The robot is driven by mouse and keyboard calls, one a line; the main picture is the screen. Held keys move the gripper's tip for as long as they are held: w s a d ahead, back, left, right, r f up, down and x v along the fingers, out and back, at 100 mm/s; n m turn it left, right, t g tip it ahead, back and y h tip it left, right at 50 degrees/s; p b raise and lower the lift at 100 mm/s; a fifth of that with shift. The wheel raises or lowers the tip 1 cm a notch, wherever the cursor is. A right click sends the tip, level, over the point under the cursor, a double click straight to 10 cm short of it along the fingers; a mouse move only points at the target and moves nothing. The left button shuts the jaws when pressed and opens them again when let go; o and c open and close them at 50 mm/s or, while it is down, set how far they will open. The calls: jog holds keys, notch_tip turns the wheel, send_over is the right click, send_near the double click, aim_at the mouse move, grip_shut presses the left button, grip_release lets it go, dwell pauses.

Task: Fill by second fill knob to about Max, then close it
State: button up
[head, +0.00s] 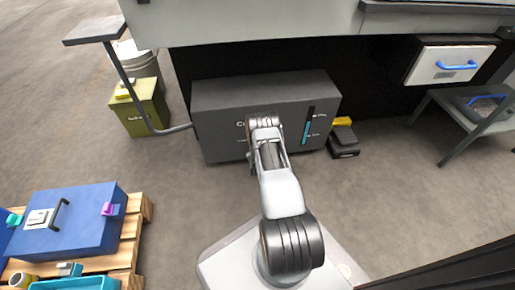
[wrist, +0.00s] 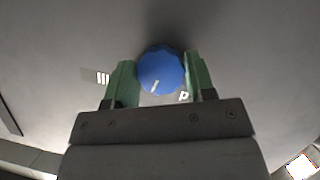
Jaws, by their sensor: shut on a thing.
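A dark grey tank unit (head: 219,127) stands on the floor ahead, with a level gauge (head: 307,125) on the right of its front face. The gauge shows a light blue column reaching to somewhere around its middle, below the upper mark. In the wrist view a blue scalloped knob (wrist: 161,70) with a white pointer line sits on the grey panel. My gripper (wrist: 160,78) has its green fingers on both sides of the knob, shut on it. The pointer is directed down and slightly left. In the head view my arm hides the knob and the gripper.
An olive bin (head: 140,108) stands left of the tank unit, near a thin bent post. A black and yellow pedal (head: 343,140) lies to its right. A pallet with a blue case (head: 85,232) is at lower left. A grey side table (head: 470,115) stands at right.

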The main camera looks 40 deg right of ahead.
jog(key=n+h, duration=0.2)
jog(key=n, duration=0.2)
jog(key=n+h, duration=0.2)
jog(key=n, duration=0.2)
jog(key=shift+a+f+h, duration=0.1)
jog(key=shift+h, duration=0.3)
jog(key=shift+n, duration=0.4)
jog(key=o, duration=0.9)
jog(key=shift+o, duration=0.2)
jog(key=p+v, duration=0.5)
jog(key=v, duration=0.8)
jog(key=shift+s+a, duration=0.25)
jog(key=shift+a, duration=0.05)
